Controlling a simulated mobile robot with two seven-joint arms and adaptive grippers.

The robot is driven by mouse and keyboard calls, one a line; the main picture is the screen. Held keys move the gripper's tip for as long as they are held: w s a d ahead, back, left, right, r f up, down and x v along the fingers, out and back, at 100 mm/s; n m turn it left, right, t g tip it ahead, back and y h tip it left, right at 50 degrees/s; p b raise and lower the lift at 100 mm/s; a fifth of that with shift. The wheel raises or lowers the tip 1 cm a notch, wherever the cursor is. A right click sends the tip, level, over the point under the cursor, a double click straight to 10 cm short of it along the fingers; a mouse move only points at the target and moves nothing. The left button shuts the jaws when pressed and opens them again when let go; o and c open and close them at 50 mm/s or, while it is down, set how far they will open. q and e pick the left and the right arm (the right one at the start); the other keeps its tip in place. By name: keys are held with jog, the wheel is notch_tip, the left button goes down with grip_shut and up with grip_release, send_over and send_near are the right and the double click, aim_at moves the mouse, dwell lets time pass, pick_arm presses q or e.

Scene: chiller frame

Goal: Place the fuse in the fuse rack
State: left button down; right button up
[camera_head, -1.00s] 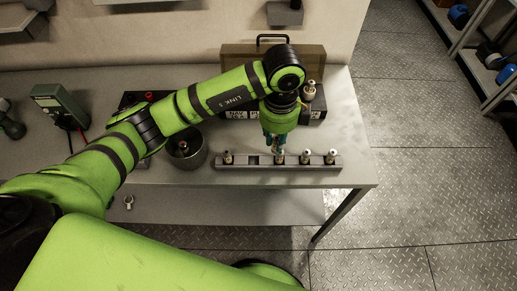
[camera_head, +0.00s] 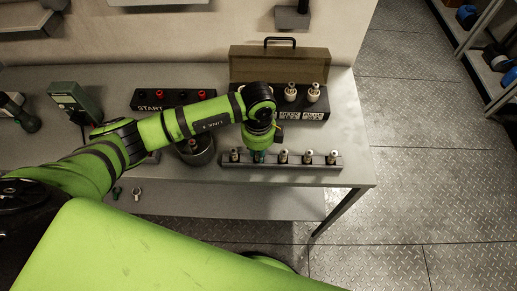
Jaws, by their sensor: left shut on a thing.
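The fuse rack (camera_head: 308,168) is a long grey bar along the front edge of the bench. Fuses stand in it: one (camera_head: 235,155) left of my gripper and three to the right, the nearest here (camera_head: 283,157). My left gripper (camera_head: 259,157) points down at the rack's second position from the left, between these fuses. It is shut on a fuse that its fingers and my arm almost wholly hide. I cannot tell whether that fuse touches the rack. My right gripper is not in view.
A grey round pot (camera_head: 200,157) stands left of the rack, partly behind my arm. Behind are a black box marked START (camera_head: 150,103) and a brown-lidded case (camera_head: 279,65) with two pale fuses standing before it. The bench's right end is clear.

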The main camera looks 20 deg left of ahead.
pick_arm(q)
jog(key=shift+f, duration=0.2)
jog(key=c, duration=1.1)
grip_release()
jog(key=shift+r, duration=0.1)
jog(key=shift+c, duration=0.2)
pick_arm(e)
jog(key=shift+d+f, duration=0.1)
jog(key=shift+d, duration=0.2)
pick_arm(q)
jog(key=shift+r, duration=0.1)
jog(key=shift+r, duration=0.2)
notch_tip(320, 180, up, 12)
jog(key=b, duration=0.3)
jog(key=shift+b, duration=0.4)
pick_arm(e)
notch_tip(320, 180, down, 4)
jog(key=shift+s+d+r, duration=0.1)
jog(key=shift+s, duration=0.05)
pick_arm(q)
jog(key=shift+f, duration=0.15)
